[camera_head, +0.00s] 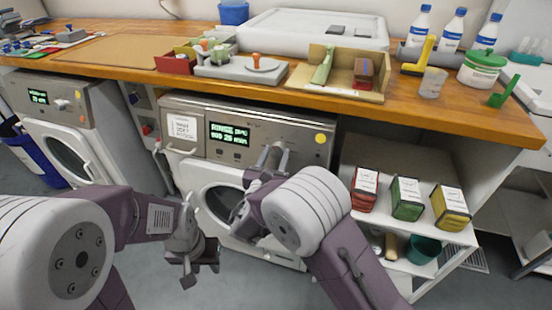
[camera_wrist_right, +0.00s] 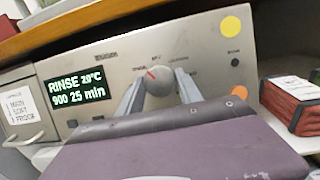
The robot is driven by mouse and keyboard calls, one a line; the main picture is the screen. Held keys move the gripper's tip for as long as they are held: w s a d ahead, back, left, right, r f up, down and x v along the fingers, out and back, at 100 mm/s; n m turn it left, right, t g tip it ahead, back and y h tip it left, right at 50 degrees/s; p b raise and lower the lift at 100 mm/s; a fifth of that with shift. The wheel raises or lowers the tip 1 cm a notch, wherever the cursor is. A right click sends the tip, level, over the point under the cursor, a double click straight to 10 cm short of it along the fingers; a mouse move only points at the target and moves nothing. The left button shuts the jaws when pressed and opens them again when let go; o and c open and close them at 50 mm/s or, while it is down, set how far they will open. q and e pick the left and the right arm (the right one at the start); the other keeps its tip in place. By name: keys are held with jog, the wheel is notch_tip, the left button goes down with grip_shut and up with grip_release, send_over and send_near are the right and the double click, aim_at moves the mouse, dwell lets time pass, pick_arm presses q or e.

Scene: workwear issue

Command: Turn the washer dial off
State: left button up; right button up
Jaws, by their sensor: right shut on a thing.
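The washer (camera_head: 222,195) under the middle of the counter has a grey front panel with a lit display (camera_head: 228,133) that reads RINSE, with 25 min. The round grey dial (camera_wrist_right: 158,82) sits on this panel, with a red mark at its upper left. My right gripper (camera_wrist_right: 160,90) is shut on the dial, one finger on each side. In the head view my right gripper (camera_head: 273,153) reaches the panel and hides most of the dial. My left gripper (camera_head: 198,272) hangs low in front of the washer, away from it; its opening is unclear.
A second washer (camera_head: 62,115) stands at the left. The wooden counter (camera_head: 420,110) overhangs the panel closely. A shelf with red, green and yellow packs (camera_head: 406,196) is at the right. A yellow disc (camera_wrist_right: 230,26) and an orange disc (camera_wrist_right: 239,93) are on the panel.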

jog(key=m+h+b, duration=0.1)
jog(key=m+b, duration=0.1)
jog(key=m, duration=0.2)
jog(key=shift+a+f, duration=0.1)
jog(key=shift+f, duration=0.1)
pick_arm(q)
jog(key=shift+f+b, duration=0.8)
jog(key=shift+f, duration=1.35)
pick_arm(e)
jog(key=shift+r+m+g+h, duration=0.1)
jog(key=shift+m+g+h, duration=0.3)
jog(key=shift+m, duration=0.65)
jog(key=shift+m+g+h, duration=0.2)
jog(key=shift+m+h, duration=0.3)
jog(key=shift+m, duration=0.55)
jog(key=shift+a+m, duration=0.1)
jog(key=shift+m, duration=0.2)
jog(key=o, duration=1.4)
jog(key=shift+r, duration=0.1)
jog(key=shift+c, duration=0.2)
